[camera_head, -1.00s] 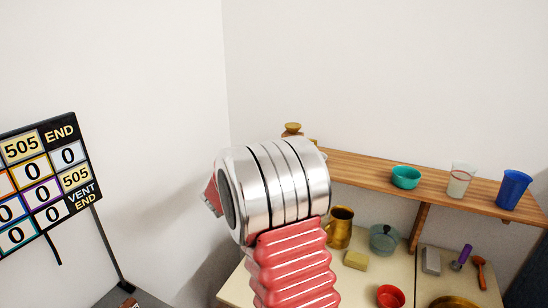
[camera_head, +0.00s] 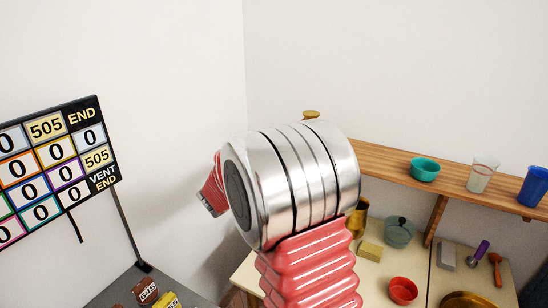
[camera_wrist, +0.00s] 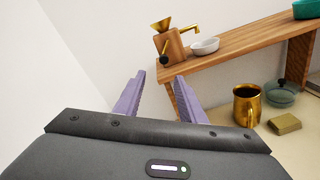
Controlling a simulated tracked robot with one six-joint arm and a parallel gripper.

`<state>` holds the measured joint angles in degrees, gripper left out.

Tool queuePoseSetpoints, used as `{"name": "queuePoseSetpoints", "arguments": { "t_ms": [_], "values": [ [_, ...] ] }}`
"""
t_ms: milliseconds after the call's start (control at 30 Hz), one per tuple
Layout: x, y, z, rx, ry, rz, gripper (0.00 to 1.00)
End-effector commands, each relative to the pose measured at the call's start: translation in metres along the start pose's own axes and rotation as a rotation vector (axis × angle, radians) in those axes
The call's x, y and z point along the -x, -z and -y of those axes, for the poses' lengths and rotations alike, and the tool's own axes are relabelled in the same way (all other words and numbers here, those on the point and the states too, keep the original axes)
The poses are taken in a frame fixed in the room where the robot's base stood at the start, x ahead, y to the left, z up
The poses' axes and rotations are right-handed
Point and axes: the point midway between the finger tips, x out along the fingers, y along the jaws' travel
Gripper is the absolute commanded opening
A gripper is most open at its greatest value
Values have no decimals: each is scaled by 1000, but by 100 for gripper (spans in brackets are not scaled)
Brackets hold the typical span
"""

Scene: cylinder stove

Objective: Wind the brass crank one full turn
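A copper-brown grinder (camera_wrist: 173,48) with a brass funnel on top stands at the left end of the wooden shelf in the wrist view. A brass crank arm (camera_wrist: 165,47) with a black knob (camera_wrist: 164,60) is on its front left side. In the head view only its brass funnel (camera_head: 312,114) shows above my arm. My gripper (camera_wrist: 160,85) has two purple fingers spread apart with nothing between them. It is short of the grinder, with the fingers pointing up toward the shelf. In the head view my arm hides the gripper.
The wooden shelf (camera_head: 390,158) also holds a teal bowl (camera_head: 425,169) and cups. A white bowl (camera_wrist: 205,46) is beside the grinder. A brass mug (camera_wrist: 247,105) and a lidded pot (camera_head: 399,231) stand on the counter below. A number board (camera_head: 60,165) stands at left.

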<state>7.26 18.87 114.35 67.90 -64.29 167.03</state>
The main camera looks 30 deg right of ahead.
Motion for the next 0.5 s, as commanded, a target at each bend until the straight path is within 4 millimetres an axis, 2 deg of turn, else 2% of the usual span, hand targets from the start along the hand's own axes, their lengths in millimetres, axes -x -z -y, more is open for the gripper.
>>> {"name": "queuePoseSetpoints", "arguments": {
  "t_ms": [167, 267, 500],
  "values": [
    [14, -3, -25, 156, -103, -71, 37],
    [30, -4, -45, 306, -202, -123, 37],
    [84, -5, -86, 738, -498, -190, 37]
  ]
}}
